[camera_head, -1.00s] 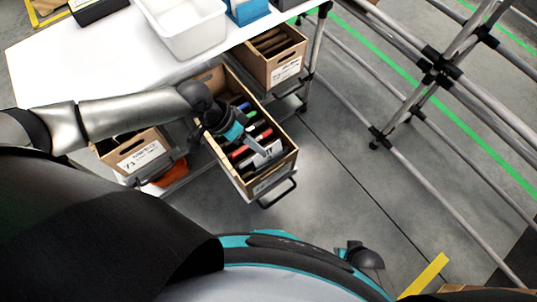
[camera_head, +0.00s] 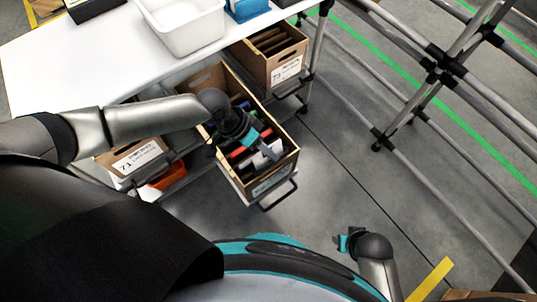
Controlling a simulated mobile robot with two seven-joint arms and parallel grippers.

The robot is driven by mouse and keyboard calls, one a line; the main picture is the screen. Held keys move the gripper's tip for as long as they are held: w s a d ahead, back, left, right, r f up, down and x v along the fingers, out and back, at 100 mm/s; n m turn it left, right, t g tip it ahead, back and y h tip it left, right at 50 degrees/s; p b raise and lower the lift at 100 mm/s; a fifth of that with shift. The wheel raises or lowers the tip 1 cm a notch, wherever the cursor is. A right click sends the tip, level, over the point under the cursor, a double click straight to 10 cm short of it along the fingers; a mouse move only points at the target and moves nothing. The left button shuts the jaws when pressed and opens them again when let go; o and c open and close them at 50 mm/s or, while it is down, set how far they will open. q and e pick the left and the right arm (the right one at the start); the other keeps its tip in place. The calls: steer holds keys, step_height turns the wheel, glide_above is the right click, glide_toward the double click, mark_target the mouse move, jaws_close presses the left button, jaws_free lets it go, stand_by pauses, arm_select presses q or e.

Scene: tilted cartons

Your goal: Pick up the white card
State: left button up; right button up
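The white card (camera_head: 261,160) stands among dark and coloured folders near the front end of a pulled-out wooden carton (camera_head: 286,163). My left gripper (camera_head: 267,150) reaches down into this carton from above, its fingers right at the card and covering part of it. I cannot tell whether the fingers are on either side of the card or only in front of it, nor whether they are open. My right gripper (camera_head: 346,242) is at the lower right over the floor, small and away from the cartons; its opening is unclear.
Another wooden carton (camera_head: 287,72) stands behind to the right, and one with a label (camera_head: 138,156) is at the left beside an orange item (camera_head: 168,177). The white tabletop (camera_head: 75,75) carries a white bin (camera_head: 187,28). Metal pipe racks stand at the right over open floor.

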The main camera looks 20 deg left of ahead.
arm_select(q)
jaws_close()
stand_by(0.3)
stand_by(0.4)
